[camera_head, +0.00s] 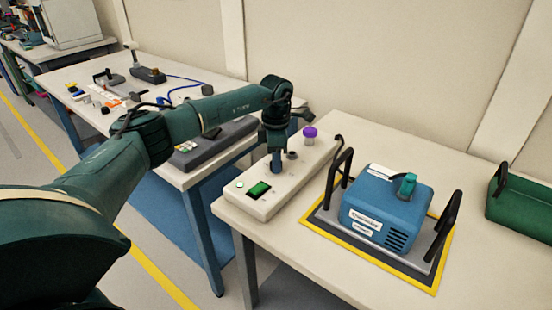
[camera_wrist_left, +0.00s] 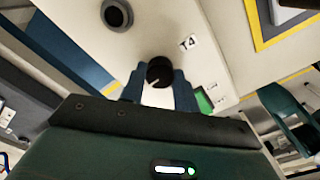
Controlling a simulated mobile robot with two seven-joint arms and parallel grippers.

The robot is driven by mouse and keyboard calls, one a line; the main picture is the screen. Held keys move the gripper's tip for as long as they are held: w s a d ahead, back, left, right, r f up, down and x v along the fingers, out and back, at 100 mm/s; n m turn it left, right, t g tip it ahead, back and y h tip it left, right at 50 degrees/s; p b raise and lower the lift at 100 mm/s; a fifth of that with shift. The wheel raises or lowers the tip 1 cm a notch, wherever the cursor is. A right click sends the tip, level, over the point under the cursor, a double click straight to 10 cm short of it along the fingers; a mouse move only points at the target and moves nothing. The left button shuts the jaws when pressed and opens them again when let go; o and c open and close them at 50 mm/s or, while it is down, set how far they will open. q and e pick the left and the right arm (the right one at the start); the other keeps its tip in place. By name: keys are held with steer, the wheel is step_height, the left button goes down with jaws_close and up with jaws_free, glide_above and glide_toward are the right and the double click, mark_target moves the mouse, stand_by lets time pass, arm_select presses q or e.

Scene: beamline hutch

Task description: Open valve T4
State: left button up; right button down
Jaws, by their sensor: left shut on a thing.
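The white valve box (camera_head: 265,206) stands on the near table. In the left wrist view, the label T4 (camera_wrist_left: 188,43) is on its top face, beside a round black knob (camera_wrist_left: 159,71) with a white pointer line. My left gripper (camera_head: 276,166) reaches down onto the box from above. In the left wrist view, its two blue fingers (camera_wrist_left: 159,82) are on either side of the black knob and shut on it. The gripper hides this knob in the head view. My right gripper is not in view.
A purple knob (camera_head: 310,132) and a dark round fitting (camera_head: 292,154) rise from the box beyond my gripper. A green display (camera_head: 258,190) is at its near end. A blue instrument (camera_head: 385,215) between black handles stands to the right, and a green case (camera_head: 520,210) at far right.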

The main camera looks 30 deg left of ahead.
arm_select(q)
steer(key=shift+m, duration=0.3)
stand_by(0.4)
steer(key=o, duration=1)
step_height(320, 180, up, 13)
steer(key=shift+r, duration=0.15)
